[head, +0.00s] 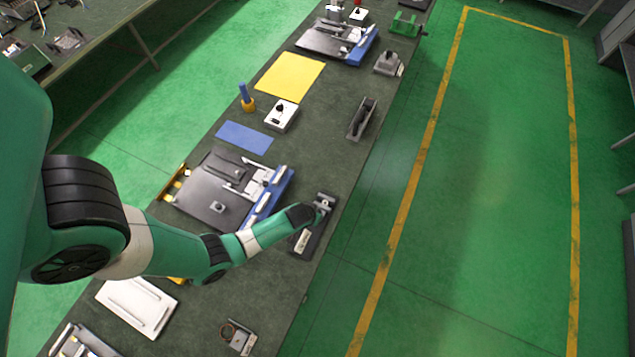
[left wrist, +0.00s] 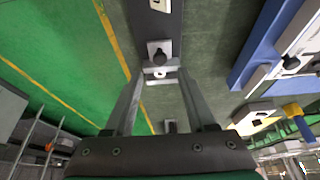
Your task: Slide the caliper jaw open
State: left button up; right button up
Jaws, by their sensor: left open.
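What looks like the caliper is a dark narrow base (head: 314,236) with a pale label, near the right edge of the workbench in the head view. In the left wrist view its dark base (left wrist: 171,28) runs up to the top edge. A light grey jaw block with a black knob (left wrist: 159,58) sits at its near end. My left gripper (head: 325,204) is over the far end of the caliper. In the left wrist view its fingers (left wrist: 160,77) are open, apart on either side of the jaw block. Contact cannot be told. My right gripper is not in view.
A blue-edged fixture (head: 273,192) stands left of the caliper on the workbench. A similar dark device (head: 362,119) lies farther up the bench. A white panel (head: 137,303) lies near the front. The bench drops off to the green floor (head: 500,190) on the right.

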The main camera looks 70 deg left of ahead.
aim_at(320, 211)
pick_arm(q)
jog(key=b+x, duration=0.5)
jog(key=x, duration=0.3)
jog(key=shift+b, duration=0.4)
jog(key=shift+w+a+f, duration=0.1)
jog(key=shift+w+f, duration=0.05)
jog(key=shift+f, duration=0.15)
grip_shut()
dwell(0.5)
